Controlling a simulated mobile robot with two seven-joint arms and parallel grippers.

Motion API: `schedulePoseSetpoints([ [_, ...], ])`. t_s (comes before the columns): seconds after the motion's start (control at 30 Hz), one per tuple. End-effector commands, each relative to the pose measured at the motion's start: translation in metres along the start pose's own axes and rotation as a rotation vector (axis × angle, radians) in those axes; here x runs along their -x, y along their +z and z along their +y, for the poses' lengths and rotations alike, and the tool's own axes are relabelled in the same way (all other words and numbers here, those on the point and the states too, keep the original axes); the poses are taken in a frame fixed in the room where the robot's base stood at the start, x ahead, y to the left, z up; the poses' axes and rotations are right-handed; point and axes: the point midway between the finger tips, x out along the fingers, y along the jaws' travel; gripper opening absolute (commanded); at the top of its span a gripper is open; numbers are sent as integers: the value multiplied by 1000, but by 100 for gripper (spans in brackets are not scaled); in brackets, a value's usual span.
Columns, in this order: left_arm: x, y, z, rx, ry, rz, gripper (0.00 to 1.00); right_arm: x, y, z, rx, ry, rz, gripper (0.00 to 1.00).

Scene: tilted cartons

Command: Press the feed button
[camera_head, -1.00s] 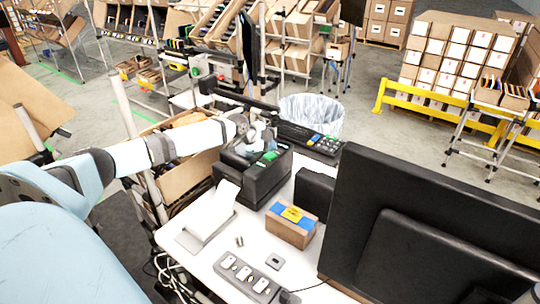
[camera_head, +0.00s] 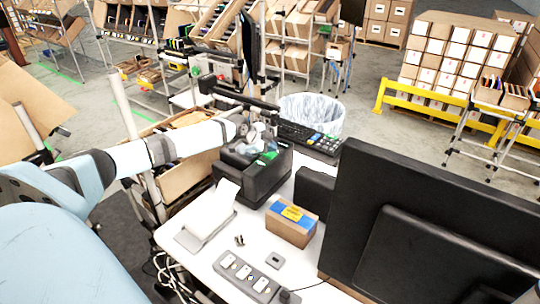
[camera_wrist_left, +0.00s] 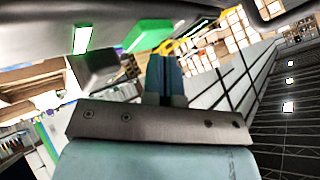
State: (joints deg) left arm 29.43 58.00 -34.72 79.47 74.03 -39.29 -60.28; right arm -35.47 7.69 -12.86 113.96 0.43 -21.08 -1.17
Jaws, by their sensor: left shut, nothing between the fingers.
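A black label printer (camera_head: 262,182) stands at the back left of the white table, with a green button (camera_head: 267,156) on its top. A large green shape (camera_wrist_left: 147,35) also shows in the left wrist view, close to the fingers. My left gripper (camera_head: 264,146) is over the top of the printer, right by the green button, and is shut and empty. Its fingers (camera_wrist_left: 166,75) show together in the left wrist view. I cannot tell whether they touch the button. My right gripper is not in view.
A brown carton (camera_head: 291,222) with a blue and yellow label sits in front of the printer. A black monitor (camera_head: 430,225) fills the right side. A power strip (camera_head: 250,276) lies at the front edge.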

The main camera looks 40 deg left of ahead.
Motion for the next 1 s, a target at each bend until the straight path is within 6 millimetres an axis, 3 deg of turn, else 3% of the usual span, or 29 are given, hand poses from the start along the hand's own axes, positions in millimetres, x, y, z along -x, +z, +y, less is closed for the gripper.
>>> schedulePoseSetpoints([
  [1.0, -6, 4, 4, 0, 0, 0, 0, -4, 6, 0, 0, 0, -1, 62],
])
